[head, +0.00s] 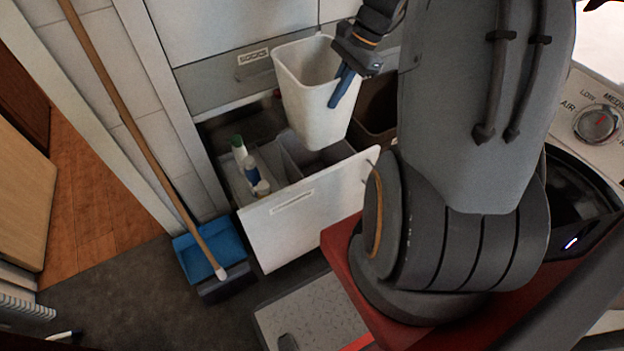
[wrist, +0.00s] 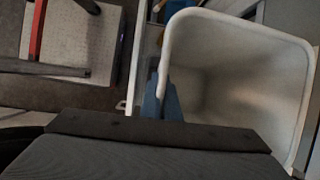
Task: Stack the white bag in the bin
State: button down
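A white, open-topped tub (head: 312,100) hangs tilted above the open drawer in the head view. My gripper (head: 343,86) has its blue fingers at the tub's right rim. In the wrist view, the blue fingers (wrist: 163,97) straddle the rim of the white tub (wrist: 240,75), whose visible inside looks empty. I see no separate white bag. A dark brown bin (head: 377,105) stands in the drawer to the right of the tub, partly hidden by my arm. A grey bin (head: 318,160) sits in the drawer below the tub.
The pulled-out drawer (head: 300,215) has a white front. Bottles (head: 246,165) stand in its left part. A blue dustpan (head: 210,250) and a long wooden-handled broom (head: 150,145) are to the left. The closed "SOCKS" drawer (head: 222,78) is behind the tub.

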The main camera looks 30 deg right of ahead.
aim_at(331, 135)
notch_tip(331, 135, down, 14)
jog(key=b, duration=0.8)
jog(key=shift+r, duration=0.1)
notch_tip(331, 135, down, 10)
jog(key=shift+b, duration=0.45)
jog(key=shift+s+f, duration=0.1)
jog(key=shift+f, duration=0.1)
jog(key=shift+f+b, duration=0.3)
jog(key=shift+f, duration=0.2)
jog(key=c, duration=2)
grip_release()
